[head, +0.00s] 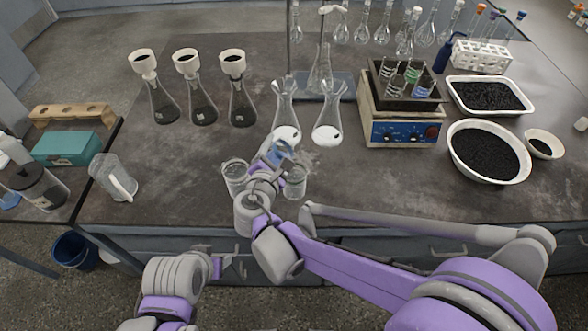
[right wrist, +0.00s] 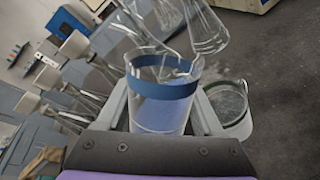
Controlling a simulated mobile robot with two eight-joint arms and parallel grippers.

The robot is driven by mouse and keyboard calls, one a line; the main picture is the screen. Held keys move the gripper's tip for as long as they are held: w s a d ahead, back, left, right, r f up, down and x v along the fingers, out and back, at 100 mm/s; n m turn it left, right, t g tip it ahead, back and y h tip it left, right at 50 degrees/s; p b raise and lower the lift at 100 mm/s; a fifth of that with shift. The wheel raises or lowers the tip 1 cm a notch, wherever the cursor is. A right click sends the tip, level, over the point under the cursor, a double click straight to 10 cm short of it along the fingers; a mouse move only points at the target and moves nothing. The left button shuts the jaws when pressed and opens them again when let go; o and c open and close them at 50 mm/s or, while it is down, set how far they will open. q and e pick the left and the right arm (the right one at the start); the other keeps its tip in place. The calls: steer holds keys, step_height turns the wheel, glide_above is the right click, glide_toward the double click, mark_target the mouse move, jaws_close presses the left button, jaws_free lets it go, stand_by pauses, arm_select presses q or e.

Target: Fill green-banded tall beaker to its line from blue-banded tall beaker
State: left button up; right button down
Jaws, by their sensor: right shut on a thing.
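My right gripper (head: 277,158) is shut on the blue-banded beaker (head: 281,149), held above the bench near its front edge. In the right wrist view the blue-banded beaker (right wrist: 163,95) sits between the fingers with a pale bluish content. It looks tilted relative to the background. A dark-green-banded beaker (right wrist: 230,108) stands to its right, apart from it in that view. In the head view two clear beakers stand on either side of my gripper, left (head: 235,177) and right (head: 295,181); their bands are hard to make out. My left gripper (head: 218,266) is low in front of the bench, its jaws unclear.
Two flasks with white contents (head: 328,128) stand just behind the held beaker. Funnel-topped flasks (head: 202,105) stand at back left, a clear jug (head: 115,180) at left. A shaker (head: 400,128) and black-filled trays (head: 488,152) occupy the right. Front right bench is clear.

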steer(key=shift+d, duration=0.1)
steer(key=shift+r+m+y+p, duration=0.4)
steer(key=shift+m+p, duration=0.3)
steer(key=shift+p, duration=0.05)
stand_by(2.1)
steer(key=shift+f+m+g+y, duration=0.3)
steer(key=shift+f+m+y, duration=0.15)
steer(key=shift+m, duration=0.15)
stand_by(2.1)
steer(key=shift+r+m+p, duration=0.15)
steer(key=shift+m+p, duration=0.15)
steer(key=shift+p, duration=0.05)
stand_by(1.3)
